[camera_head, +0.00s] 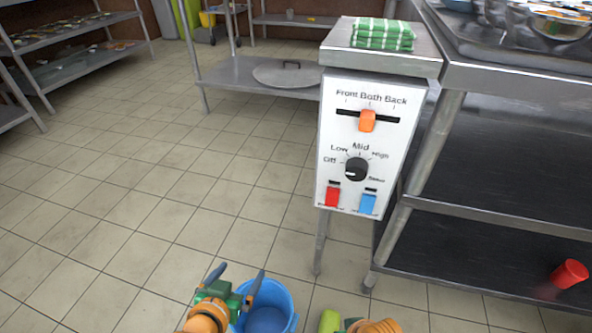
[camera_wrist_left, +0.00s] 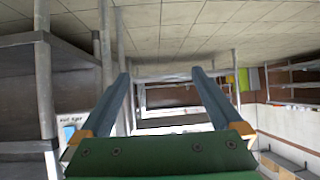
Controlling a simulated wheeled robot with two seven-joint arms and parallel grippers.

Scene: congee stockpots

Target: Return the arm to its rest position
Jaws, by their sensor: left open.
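My left gripper (camera_head: 241,270) is low in the head view, with its two blue-grey fingers spread apart and nothing between them. In the left wrist view my left gripper (camera_wrist_left: 161,74) also shows open and empty. It appears in front of a blue bucket (camera_head: 283,297) on the floor, partly covering it; I cannot tell how far apart they are. Green and orange parts of my other arm show at the bottom edge, but no right fingers are in view.
A control panel (camera_head: 326,155) with an orange slider, a knob and red and blue switches stands at centre right. A green checked cloth (camera_head: 383,42) lies above it. A metal shelf rack (camera_head: 480,220) holds a red cup (camera_head: 569,273). Tiled floor is clear at left.

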